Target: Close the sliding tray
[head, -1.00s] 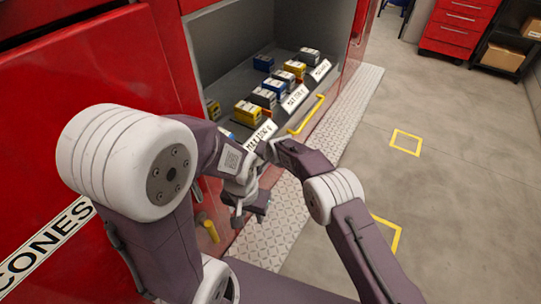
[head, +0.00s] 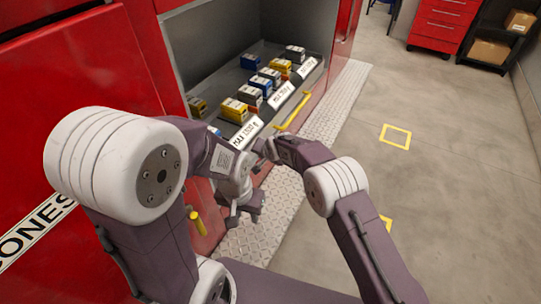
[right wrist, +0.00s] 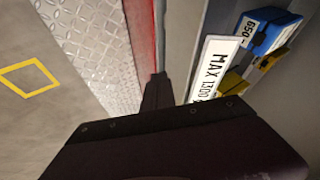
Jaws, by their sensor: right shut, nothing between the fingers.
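The sliding tray (head: 238,72) is grey, holds several small boxes and sits in an opening of the red body, with its front edge toward the tread-plate step. A yellow handle (head: 293,111) runs along its front, below white MAX labels. My right gripper (head: 262,150) is shut and empty at the near-left end of the tray front, partly hidden by my arm links. In the right wrist view its fingertips (right wrist: 158,88) are beside the tray front and a MAX 1300 label (right wrist: 212,68); contact cannot be told. My left gripper (head: 244,216) hangs open and empty over the step, clear of the tray.
A tread-plate step (head: 285,200) runs along the red body. A yellow knob (head: 197,223) stands out low on the red panel. The concrete floor (head: 440,180) at right is clear, with yellow painted squares. A red drawer cabinet (head: 440,25) and a shelf with cartons stand far back.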

